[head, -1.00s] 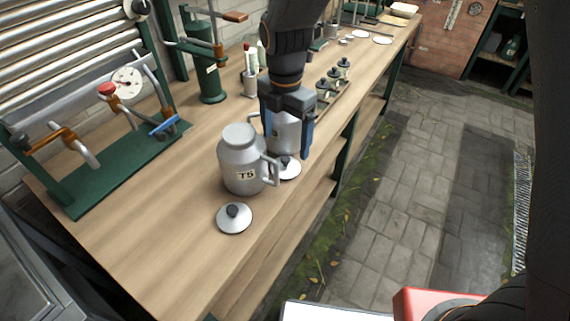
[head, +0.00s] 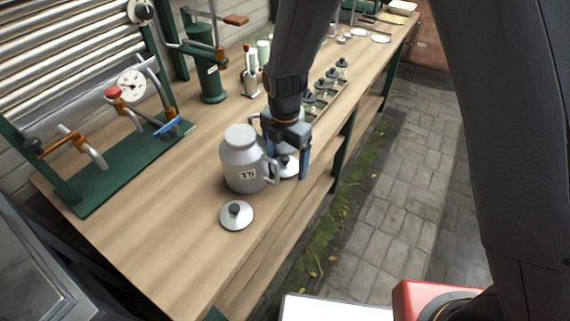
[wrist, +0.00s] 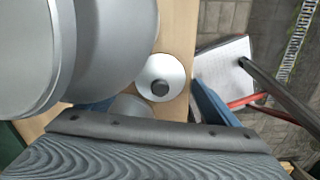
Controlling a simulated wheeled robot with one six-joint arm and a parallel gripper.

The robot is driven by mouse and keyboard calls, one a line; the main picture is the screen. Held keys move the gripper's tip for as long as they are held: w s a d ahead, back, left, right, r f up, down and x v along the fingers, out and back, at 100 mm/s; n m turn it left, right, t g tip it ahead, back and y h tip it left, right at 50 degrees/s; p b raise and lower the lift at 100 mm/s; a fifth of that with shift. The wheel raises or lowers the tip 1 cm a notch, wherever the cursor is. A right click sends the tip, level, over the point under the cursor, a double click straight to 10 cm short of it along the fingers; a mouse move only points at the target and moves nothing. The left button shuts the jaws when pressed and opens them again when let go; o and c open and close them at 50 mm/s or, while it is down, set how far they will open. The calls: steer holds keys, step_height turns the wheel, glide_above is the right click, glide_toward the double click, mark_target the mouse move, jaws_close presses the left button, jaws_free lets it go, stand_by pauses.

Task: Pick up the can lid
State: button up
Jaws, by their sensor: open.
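A second similar lid (head: 287,168) lies right of that can, partly hidden by my gripper (head: 286,160). My gripper is open, pointing down over the second lid. In the wrist view, a knobbed lid (wrist: 160,70) shows ahead of the gap between the blue fingers of my gripper (wrist: 158,105); I cannot tell which lid it is. Another grey can behind T5 is mostly hidden by my arm.
The T5 can stands close left of my gripper, its handle towards it. A green press stand (head: 130,160) is at the left. Several small jars (head: 331,78) stand behind my gripper. The bench front (head: 170,265) is clear, and its long edge lies right of the lids.

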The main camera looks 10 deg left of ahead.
steer(key=shift+c, duration=0.3)
steer(key=c, duration=1.1)
steer(key=shift+r, duration=0.1)
